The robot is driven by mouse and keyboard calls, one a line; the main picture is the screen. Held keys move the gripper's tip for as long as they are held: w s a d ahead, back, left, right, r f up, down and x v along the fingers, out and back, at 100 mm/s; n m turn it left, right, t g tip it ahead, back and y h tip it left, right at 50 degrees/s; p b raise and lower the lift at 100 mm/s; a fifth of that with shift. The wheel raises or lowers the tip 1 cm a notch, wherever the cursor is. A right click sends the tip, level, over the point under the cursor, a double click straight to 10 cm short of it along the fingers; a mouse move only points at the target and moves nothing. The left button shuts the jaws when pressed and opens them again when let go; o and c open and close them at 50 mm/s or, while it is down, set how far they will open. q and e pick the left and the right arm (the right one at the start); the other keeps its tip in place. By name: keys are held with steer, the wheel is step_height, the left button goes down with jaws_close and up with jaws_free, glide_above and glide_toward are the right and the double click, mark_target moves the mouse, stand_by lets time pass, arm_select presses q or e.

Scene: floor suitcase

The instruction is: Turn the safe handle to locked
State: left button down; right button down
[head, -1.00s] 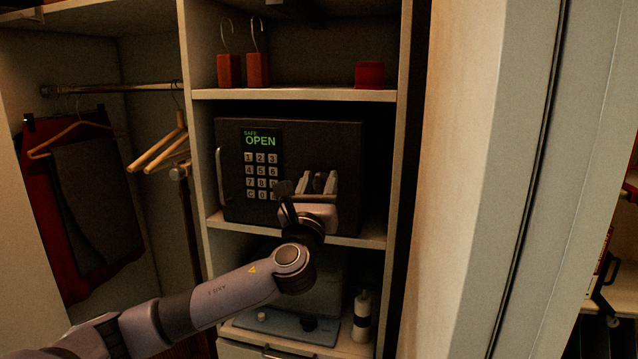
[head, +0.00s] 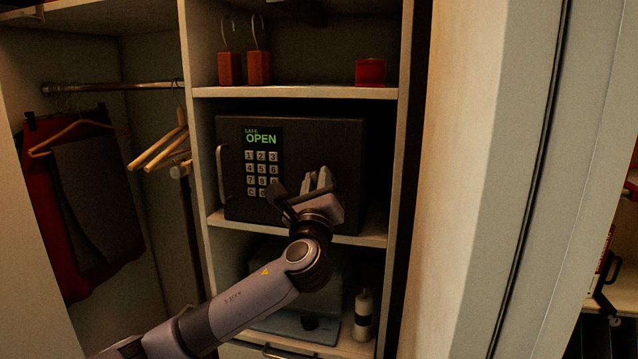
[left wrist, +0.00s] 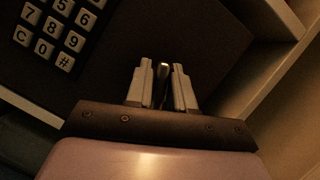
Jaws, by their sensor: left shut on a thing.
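The dark safe (head: 340,150) stands on the middle shelf with its door closed or nearly so. Its green display (head: 261,139) reads OPEN above a keypad (head: 257,170). My left gripper (head: 317,181) is at the lower right of the safe's front, tilted in the head view. In the left wrist view its two fingers (left wrist: 160,88) are shut on the shiny safe handle (left wrist: 162,75), of which only a short piece shows between them. In the head view the gripper mostly hides the handle. My right gripper is not in view.
A vertical silver bar (head: 221,172) is at the safe's left edge. Shelf boards lie close above and below (head: 350,235). Red blocks with hooks (head: 258,68) and a red box (head: 370,72) sit above. A bottle (head: 363,315) stands below. Hangers (head: 160,145) are at left.

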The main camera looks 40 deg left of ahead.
arm_select(q)
steer(key=n+g, duration=0.1)
steer(key=n, duration=0.1)
steer(key=n+g+y, duration=0.1)
steer(key=n, duration=0.2)
steer(key=shift+a, duration=0.15)
steer(key=n, duration=0.1)
steer(key=n+g+p, duration=0.1)
steer(key=n, duration=0.1)
steer(key=shift+s+a+f+n, duration=0.1)
steer(key=shift+f+n, duration=0.05)
steer(key=shift+n, duration=0.15)
steer(key=n+g+p, duration=0.1)
steer(key=n+g, duration=0.1)
steer(key=n, duration=0.1)
steer(key=shift+f+n+p, duration=0.15)
steer(key=shift+n+p, duration=0.15)
steer(key=shift+p, duration=0.05)
steer(key=shift+s+a+f+n+g+h+p, duration=0.1)
steer(key=shift+n+g+h+p, duration=0.2)
steer(key=shift+n, duration=0.45)
steer(key=shift+f+n+h+p, duration=0.1)
steer(key=shift+n+p, duration=0.3)
steer(key=shift+n, duration=0.35)
steer(key=c, duration=1.1)
jaws_free()
